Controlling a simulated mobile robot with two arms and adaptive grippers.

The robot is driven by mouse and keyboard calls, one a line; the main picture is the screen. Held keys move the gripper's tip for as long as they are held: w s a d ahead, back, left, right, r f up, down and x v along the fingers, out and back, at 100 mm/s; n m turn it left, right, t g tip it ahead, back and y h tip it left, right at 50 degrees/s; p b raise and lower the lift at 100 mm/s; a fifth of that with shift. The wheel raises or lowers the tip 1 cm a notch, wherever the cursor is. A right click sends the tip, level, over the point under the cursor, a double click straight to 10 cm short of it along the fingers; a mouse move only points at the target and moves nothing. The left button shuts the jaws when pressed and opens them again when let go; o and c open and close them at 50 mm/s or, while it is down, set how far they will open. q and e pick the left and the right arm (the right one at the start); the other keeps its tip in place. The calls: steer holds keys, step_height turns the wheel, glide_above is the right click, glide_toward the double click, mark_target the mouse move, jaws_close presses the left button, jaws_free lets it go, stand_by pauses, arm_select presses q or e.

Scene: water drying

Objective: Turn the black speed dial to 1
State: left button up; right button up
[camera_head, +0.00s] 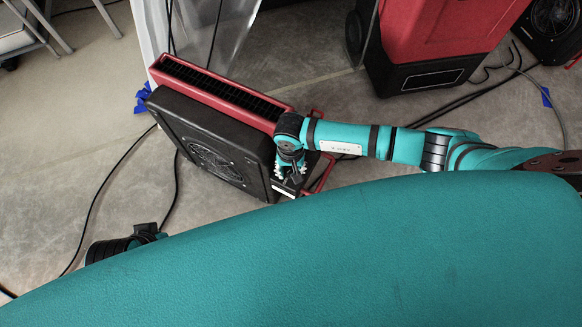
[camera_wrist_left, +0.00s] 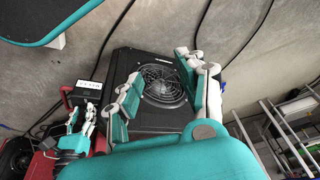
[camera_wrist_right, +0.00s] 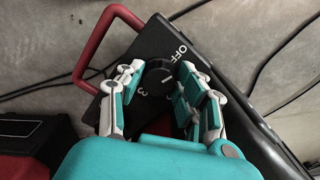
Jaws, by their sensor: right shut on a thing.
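The black speed dial (camera_wrist_right: 157,80) sits on the black control panel of the red and black fan unit, near its red tube handle (camera_wrist_right: 108,38). My right gripper (camera_wrist_right: 160,72) has its fingers on both sides of the dial and is shut on it. White letters "OFF" and a digit that looks like 3 show beside the dial. Its exact setting is hard to read. In the head view the right gripper (camera_head: 289,180) is at the unit's right end and hides the dial. My left gripper (camera_wrist_left: 160,68) is open and empty, with the unit's round fan grille (camera_wrist_left: 163,86) beyond it.
The fan unit (camera_head: 215,150) stands on the concrete floor beside a plastic sheet (camera_head: 215,35). A larger red machine (camera_head: 425,45) stands at the upper right. Black cables (camera_head: 110,175) lie on the floor. Metal racks (camera_wrist_left: 285,125) stand at the right in the left wrist view.

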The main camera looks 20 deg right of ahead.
steer(key=o, duration=0.9)
steer(key=shift+c, duration=0.2)
arm_select(q)
steer(key=shift+w+f, duration=0.1)
steer(key=shift+w, duration=0.05)
